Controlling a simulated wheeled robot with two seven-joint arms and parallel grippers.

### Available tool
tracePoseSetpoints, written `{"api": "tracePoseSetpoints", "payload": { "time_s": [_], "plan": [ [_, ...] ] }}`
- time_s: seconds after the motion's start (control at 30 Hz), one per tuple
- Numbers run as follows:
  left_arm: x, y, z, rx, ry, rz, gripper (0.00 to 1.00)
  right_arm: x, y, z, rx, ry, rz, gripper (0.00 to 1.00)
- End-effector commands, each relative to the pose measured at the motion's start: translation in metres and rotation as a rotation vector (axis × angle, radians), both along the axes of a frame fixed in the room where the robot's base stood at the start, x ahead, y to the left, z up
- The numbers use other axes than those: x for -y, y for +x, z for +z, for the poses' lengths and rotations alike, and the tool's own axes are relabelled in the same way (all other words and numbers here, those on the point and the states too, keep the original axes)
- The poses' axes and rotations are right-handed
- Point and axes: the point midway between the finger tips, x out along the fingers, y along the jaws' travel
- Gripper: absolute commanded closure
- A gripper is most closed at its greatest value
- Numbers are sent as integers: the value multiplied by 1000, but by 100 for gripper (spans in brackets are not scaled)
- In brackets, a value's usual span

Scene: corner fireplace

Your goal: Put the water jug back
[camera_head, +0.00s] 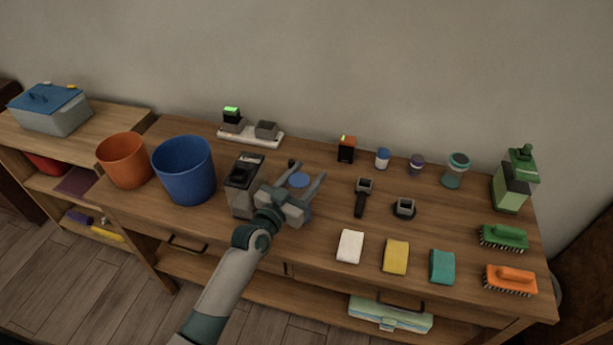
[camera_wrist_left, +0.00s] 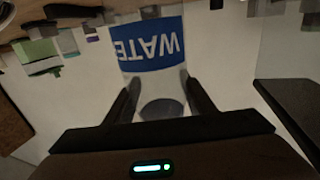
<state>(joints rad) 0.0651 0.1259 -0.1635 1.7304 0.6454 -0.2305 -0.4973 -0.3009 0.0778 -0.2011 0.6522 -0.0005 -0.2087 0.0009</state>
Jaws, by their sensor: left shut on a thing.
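The water jug (camera_wrist_left: 150,55) shows in the left wrist view as a pale body with a blue label reading "WATE", upside down in the picture. In the head view only a round blue part of it (camera_head: 299,180) shows between my fingers; my gripper hides most of the rest. My left gripper (camera_head: 307,172) is shut on the jug, with one finger on each side. I cannot tell whether the jug touches the table. My right gripper is in neither view.
A dark appliance (camera_head: 244,185) stands close left of my left gripper. A blue bucket (camera_head: 185,172) and an orange bucket (camera_head: 124,161) stand further left. Sponges, brushes (camera_head: 503,237) and a green bottle (camera_head: 510,190) occupy the right side of the wooden table (camera_head: 320,262).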

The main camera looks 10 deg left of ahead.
Motion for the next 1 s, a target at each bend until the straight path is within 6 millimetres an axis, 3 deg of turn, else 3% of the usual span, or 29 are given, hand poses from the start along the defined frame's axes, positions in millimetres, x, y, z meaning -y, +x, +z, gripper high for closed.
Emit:
{"api": "tracePoseSetpoints", "payload": {
  "time_s": [0.23,0.27,0.33,0.8,1.0],
  "plan": [
    [0,0,-3,0,1,0,93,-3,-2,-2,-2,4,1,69],
    [0,0,-3,0,1,0,48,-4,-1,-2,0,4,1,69],
    [0,0,-2,0,0,0,32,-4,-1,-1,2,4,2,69],
    [0,0,1,0,0,0,32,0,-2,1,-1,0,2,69],
    [-6,-21,-2,0,2,0,32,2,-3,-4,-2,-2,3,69]
  ]
}}
